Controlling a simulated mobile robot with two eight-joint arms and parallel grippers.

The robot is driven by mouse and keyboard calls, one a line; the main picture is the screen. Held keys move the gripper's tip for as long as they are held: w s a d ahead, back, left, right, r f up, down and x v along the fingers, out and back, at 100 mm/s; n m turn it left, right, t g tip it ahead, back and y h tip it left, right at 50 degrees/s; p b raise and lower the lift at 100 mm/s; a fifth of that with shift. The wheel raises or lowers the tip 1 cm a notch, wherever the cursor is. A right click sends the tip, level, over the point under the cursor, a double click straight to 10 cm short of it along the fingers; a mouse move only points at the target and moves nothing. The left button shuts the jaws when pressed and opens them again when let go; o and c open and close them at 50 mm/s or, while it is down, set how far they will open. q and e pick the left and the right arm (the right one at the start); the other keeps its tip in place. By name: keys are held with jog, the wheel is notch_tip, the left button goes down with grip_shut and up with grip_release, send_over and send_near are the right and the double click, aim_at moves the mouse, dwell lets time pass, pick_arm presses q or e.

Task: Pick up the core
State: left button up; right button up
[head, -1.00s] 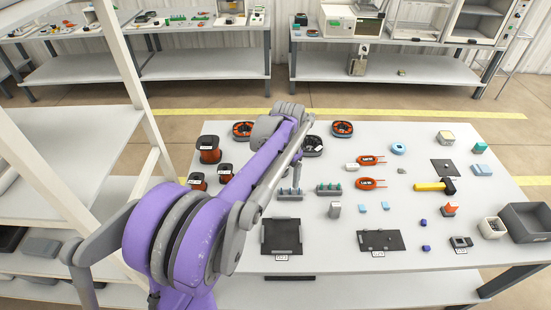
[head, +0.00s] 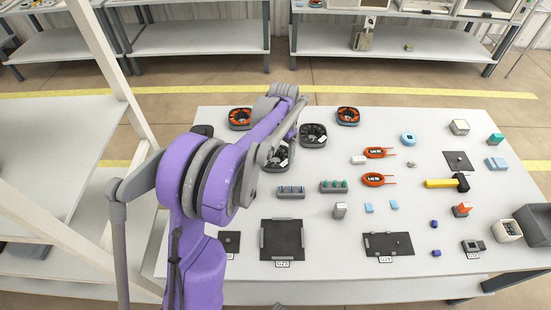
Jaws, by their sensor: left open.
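Several small parts lie on the white table; which one is the core I cannot tell for sure. A blue ring-shaped part (head: 408,139) lies flat at the back right of the middle. My left arm comes in from the left, and its purple and grey links cover the table's left part. My left gripper (head: 279,158) is open near a dark round tray (head: 272,163), largely hidden by the arm. It is well to the left of the blue ring. My right gripper is not in view.
A white shelf post (head: 110,75) stands close to my left arm.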

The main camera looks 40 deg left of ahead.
aim_at(284, 162)
pick_arm(q)
jog(key=shift+w+d+f, duration=0.1)
jog(key=shift+d+f, duration=0.1)
jog(key=shift+f, duration=1.15)
jog(key=shift+w+d+f, duration=0.1)
jog(key=shift+d+f, duration=0.1)
jog(key=shift+f, duration=1.15)
grip_shut()
